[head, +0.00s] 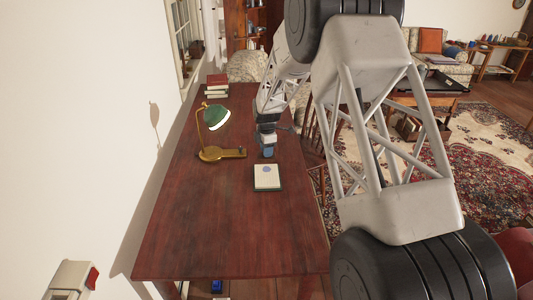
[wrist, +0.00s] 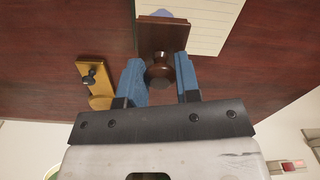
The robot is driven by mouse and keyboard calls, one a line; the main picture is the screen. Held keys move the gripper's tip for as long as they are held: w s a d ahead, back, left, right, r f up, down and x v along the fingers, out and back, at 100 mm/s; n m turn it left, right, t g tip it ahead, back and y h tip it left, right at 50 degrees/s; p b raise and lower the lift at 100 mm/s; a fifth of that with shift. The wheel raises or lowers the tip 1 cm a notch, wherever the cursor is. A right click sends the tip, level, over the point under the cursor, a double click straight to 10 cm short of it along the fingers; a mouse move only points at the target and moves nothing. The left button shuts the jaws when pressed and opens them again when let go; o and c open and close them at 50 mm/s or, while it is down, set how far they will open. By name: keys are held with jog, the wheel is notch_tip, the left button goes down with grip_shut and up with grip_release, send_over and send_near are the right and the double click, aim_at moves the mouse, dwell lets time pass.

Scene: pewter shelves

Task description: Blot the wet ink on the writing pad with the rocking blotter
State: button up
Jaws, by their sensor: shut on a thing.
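The rocking blotter (wrist: 165,38) is a dark brown wooden block with a round knob, seen in the wrist view. My gripper (wrist: 159,72) has its blue fingers shut on that knob. The writing pad (wrist: 222,25) is cream and ruled, beside and partly behind the blotter. A bit of the blue ink (wrist: 162,13) shows at the blotter's far edge; the blotter may hide the rest. In the head view, the pad (head: 267,183) lies on the desk with a round blue ink spot (head: 267,169). My gripper (head: 268,150) is just beyond it. The gap between blotter and pad cannot be judged.
A brass desk lamp (head: 212,154) with a green shade stands left of my gripper; its base also shows in the wrist view (wrist: 92,76). Stacked books (head: 217,86) lie at the desk's far end. The near part of the red-brown desk (head: 230,235) is clear.

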jog(key=shift+r, duration=0.85)
